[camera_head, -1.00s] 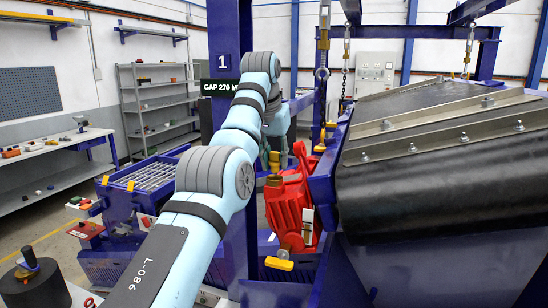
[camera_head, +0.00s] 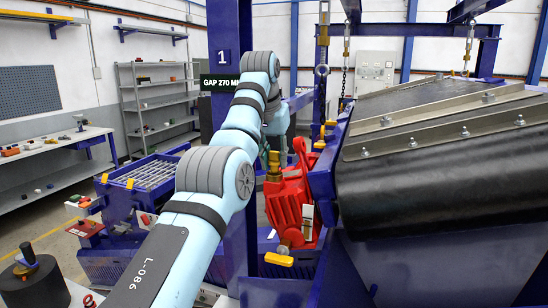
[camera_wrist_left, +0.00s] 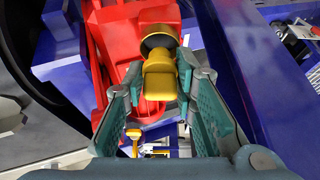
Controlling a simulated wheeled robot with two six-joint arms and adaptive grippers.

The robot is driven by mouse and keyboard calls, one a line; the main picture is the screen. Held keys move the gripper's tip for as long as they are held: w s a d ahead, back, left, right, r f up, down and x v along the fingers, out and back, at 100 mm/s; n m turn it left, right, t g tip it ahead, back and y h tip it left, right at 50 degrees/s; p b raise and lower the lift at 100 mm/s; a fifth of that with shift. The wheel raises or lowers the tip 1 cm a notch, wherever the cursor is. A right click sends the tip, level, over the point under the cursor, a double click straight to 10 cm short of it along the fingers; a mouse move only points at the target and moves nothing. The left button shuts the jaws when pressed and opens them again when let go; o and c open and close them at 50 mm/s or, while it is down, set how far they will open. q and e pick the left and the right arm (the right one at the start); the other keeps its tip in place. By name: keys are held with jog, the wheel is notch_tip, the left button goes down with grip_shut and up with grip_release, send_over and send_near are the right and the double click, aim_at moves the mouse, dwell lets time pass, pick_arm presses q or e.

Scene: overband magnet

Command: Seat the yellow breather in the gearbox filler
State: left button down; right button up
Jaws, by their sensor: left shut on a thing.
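The yellow breather (camera_wrist_left: 160,80) sits between the two teal fingers of my left gripper (camera_wrist_left: 160,108) in the left wrist view. It is small in the head view (camera_head: 274,160), under my left gripper (camera_head: 275,148). The brass-coloured filler neck (camera_wrist_left: 158,32) is on the red gearbox (camera_wrist_left: 112,40), with a dark opening ring. The breather overlaps the near edge of this neck in the wrist view; I cannot tell whether it is inside. In the head view the breather is just above the neck (camera_head: 273,183) on the gearbox (camera_head: 288,205). My right gripper is not in view.
A blue frame post (camera_head: 229,130) stands just behind my left arm. The large black belt drum (camera_head: 435,185) and its blue frame stand close on the right of the gearbox. A yellow-handled part (camera_head: 278,259) sticks out low on the gearbox.

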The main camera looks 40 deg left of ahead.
pick_arm(q)
jog(key=shift+f+b, duration=0.3)
jog(key=shift+f, duration=0.1)
jog(key=c, duration=1.2)
grip_release()
jog(key=shift+d, duration=0.1)
jog(key=shift+c, duration=0.2)
jog(key=shift+r, duration=0.1)
